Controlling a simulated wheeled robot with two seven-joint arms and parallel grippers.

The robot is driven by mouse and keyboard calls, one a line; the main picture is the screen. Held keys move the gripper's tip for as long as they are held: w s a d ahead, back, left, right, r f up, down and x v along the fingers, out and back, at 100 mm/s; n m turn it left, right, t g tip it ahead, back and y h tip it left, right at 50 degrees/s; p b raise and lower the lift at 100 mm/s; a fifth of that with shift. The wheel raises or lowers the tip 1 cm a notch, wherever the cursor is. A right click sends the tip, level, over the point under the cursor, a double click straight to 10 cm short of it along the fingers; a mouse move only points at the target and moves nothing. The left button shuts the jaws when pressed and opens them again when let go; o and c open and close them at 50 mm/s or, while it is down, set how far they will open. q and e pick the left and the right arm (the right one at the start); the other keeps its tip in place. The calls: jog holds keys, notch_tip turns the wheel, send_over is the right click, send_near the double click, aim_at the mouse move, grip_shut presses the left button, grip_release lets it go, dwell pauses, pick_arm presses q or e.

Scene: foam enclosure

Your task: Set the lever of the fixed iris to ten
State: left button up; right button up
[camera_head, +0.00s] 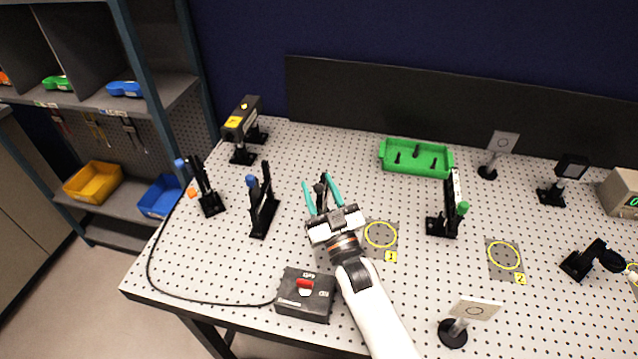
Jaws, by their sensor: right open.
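My right gripper (322,196) is over the middle of the perforated table (340,145), its arm reaching in from the bottom. Its two teal fingers are spread apart. A small dark upright part (320,188) shows between the fingers; I cannot tell if it is the fixed iris, and the gripper body hides its lower portion. No lever or scale marking can be read on it. I cannot see finger contact with it. My left gripper is not in view.
Black mounts with blue knobs (262,205) stand left, and one with a green knob (447,213) stands right. A control box (306,293) sits near the front edge. A green tray (416,157) lies behind. Yellow-ringed marks (381,235) lie right of the gripper.

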aim_at(323, 179)
jog(key=shift+w+r, duration=0.1)
jog(key=shift+w, duration=0.15)
grip_shut()
jog(key=shift+r+p, duration=0.25)
jog(key=shift+p, duration=0.35)
jog(key=m+g+p, duration=0.1)
jog(key=p, duration=0.1)
jog(key=w+r+m+g+h+p, duration=0.1)
jog(key=p, duration=0.2)
jog(key=w+m+g+h+p, duration=0.1)
jog(key=p, duration=0.1)
jog(key=shift+d+r, duration=0.3)
jog(key=shift+w+d+m+g+p, duration=0.1)
jog(key=shift+w+m+g+p, duration=0.3)
jog(key=shift+p, duration=0.4)
jog(key=shift+w+d+f+m+g+h, duration=0.2)
jog(key=shift+w+m+g+h, duration=0.25)
jog(key=shift+g, duration=0.35)
